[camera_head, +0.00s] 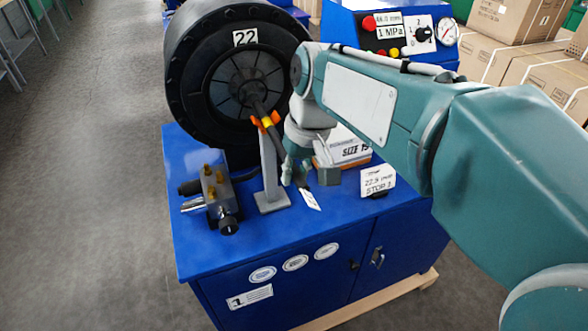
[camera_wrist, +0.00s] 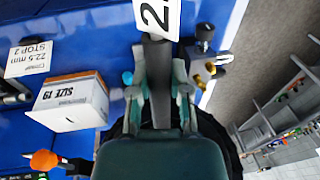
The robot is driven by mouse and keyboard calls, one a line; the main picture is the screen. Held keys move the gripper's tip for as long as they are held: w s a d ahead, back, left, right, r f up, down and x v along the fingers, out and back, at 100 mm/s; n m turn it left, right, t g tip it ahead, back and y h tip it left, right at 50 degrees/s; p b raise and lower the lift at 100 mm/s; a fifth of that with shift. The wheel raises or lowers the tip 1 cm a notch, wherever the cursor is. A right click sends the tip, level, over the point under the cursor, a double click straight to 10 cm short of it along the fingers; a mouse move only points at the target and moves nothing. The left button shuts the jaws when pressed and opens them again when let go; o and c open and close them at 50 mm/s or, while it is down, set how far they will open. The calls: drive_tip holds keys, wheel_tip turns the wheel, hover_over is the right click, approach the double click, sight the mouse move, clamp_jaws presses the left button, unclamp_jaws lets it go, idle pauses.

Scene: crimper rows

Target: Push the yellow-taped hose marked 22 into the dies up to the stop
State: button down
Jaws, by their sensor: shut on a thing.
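The crimper (camera_head: 188,75) with a plate marked 22 (camera_head: 245,37) stands on the blue cabinet, its round dies (camera_head: 240,80) facing forward. The black hose (camera_head: 277,137) slants up from my gripper to the dies. Its yellow tape (camera_head: 268,121) shows at the orange fork of a grey stand (camera_head: 269,180), outside the dies. How deep the hose end sits cannot be told. My gripper (camera_head: 297,176) is shut on the hose below the fork. In the wrist view, the hose (camera_wrist: 157,75) lies between my fingers (camera_wrist: 158,100), with a partly seen white tag (camera_wrist: 157,17) beyond.
A SIZE 19 box (camera_head: 350,152) and a stop card (camera_head: 378,181) stand right of my gripper. A valve block with brass fittings (camera_head: 216,195) lies left of the stand. A control panel (camera_head: 400,35) reads 1 MPa. The cabinet's front strip (camera_head: 240,240) is clear.

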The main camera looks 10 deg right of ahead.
sight(279, 141)
drive_tip(key=shift+w, duration=0.15)
drive_tip(key=shift+w+a, duration=0.35)
drive_tip(key=shift+w, duration=0.85)
drive_tip(key=shift+w+a, duration=0.35)
drive_tip(key=shift+w, duration=0.9)
drive_tip(key=shift+w+a, duration=0.35)
drive_tip(key=shift+w, duration=0.85)
drive_tip(key=shift+r, duration=0.3)
drive_tip(key=shift+r, duration=0.45)
drive_tip(key=c, duration=0.5)
unclamp_jaws()
